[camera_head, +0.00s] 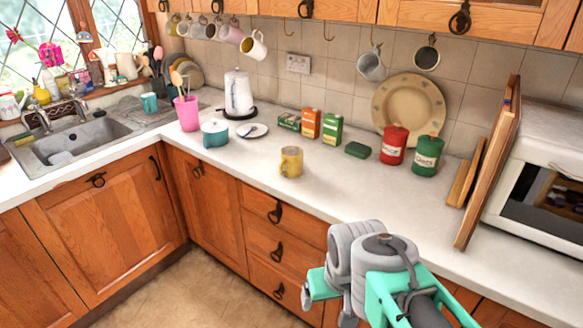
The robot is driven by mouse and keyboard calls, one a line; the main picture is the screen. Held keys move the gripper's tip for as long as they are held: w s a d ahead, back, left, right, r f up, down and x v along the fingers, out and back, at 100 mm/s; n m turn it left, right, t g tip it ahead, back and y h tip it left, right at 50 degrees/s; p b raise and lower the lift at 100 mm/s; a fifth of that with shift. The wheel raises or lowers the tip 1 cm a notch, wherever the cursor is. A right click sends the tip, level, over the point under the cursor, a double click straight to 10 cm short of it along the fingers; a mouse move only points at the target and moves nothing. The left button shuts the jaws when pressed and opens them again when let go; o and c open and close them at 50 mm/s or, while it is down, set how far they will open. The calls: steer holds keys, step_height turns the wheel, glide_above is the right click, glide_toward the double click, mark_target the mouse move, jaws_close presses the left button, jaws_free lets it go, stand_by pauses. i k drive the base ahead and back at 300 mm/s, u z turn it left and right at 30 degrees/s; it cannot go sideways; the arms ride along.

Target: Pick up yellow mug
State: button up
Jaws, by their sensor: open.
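The yellow mug (291,162) stands upright on the white counter, near its front edge and above the drawers. Its handle points to the left. My gripper (322,292) is at the lower middle right, in front of the counter drawers, below and to the right of the mug in the picture. It is open, empty and apart from the mug. Its fingertips are partly hidden by my wrist.
A teal pot (215,134) and a small plate (252,130) stand left of the mug. Behind it are boxes (311,124), a red canister (394,145) and a green canister (427,156). Wooden boards (490,160) and a microwave (545,175) stand right. The counter's front (360,190) is clear.

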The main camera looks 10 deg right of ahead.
mark_target(290, 165)
steer(key=z, duration=1)
steer(key=i, duration=0.45)
steer(key=u, duration=2.4)
